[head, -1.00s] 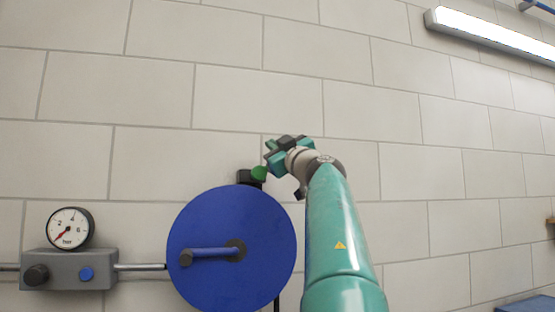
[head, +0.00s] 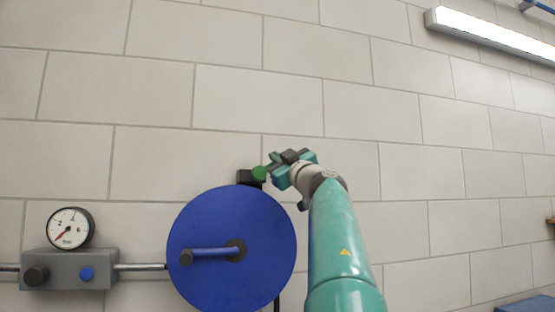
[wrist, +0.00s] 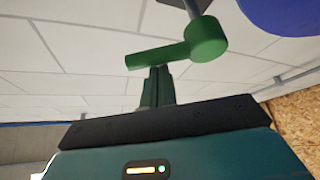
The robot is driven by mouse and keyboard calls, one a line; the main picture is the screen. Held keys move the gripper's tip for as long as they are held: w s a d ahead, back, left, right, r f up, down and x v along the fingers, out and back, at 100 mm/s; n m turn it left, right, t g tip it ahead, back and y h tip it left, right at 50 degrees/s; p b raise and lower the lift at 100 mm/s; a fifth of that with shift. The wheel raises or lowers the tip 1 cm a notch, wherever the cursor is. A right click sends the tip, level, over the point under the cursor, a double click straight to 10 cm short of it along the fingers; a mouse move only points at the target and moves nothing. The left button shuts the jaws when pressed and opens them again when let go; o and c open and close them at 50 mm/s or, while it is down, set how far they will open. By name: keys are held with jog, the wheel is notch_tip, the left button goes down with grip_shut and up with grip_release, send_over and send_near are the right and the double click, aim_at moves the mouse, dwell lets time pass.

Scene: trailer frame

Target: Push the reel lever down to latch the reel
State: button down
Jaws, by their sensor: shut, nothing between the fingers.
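The blue reel (head: 215,285) is a large disc with a crank handle (head: 212,252) on its face. The green reel lever (head: 259,173) shows as a round end beside a black block at the reel's top right. In the wrist view the lever (wrist: 158,57) is a green bar lying nearly level, running left from a round hub. My gripper (head: 272,168) is at the lever's right in the head view. In the wrist view my gripper (wrist: 157,72) is shut and empty, its fingertips meeting the bar's edge. I cannot tell if they touch it.
A pressure gauge (head: 68,229) and a grey valve block (head: 68,267) are on the wall left of the reel, joined to it by a pipe. A lamp (head: 490,35) hangs at the upper right. The wall above the reel is bare.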

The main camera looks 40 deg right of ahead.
jog(key=shift+s+d+f+m+h, duration=0.1)
jog(key=shift+f+m+h, duration=0.1)
jog(key=shift+m+h, duration=0.45)
jog(key=shift+s+d+f+m+h, duration=0.1)
jog(key=shift+f+m+h, duration=0.1)
jog(key=shift+m+h, duration=0.45)
jog(key=m+h, duration=0.1)
jog(key=m, duration=0.1)
jog(key=f+m+h, duration=0.1)
jog(key=m, duration=0.1)
jog(key=f+m+g+h, duration=0.1)
jog(key=m, duration=0.1)
jog(key=shift+s+d, duration=0.15)
jog(key=shift+d, duration=0.25)
jog(key=shift+a+r, duration=0.1)
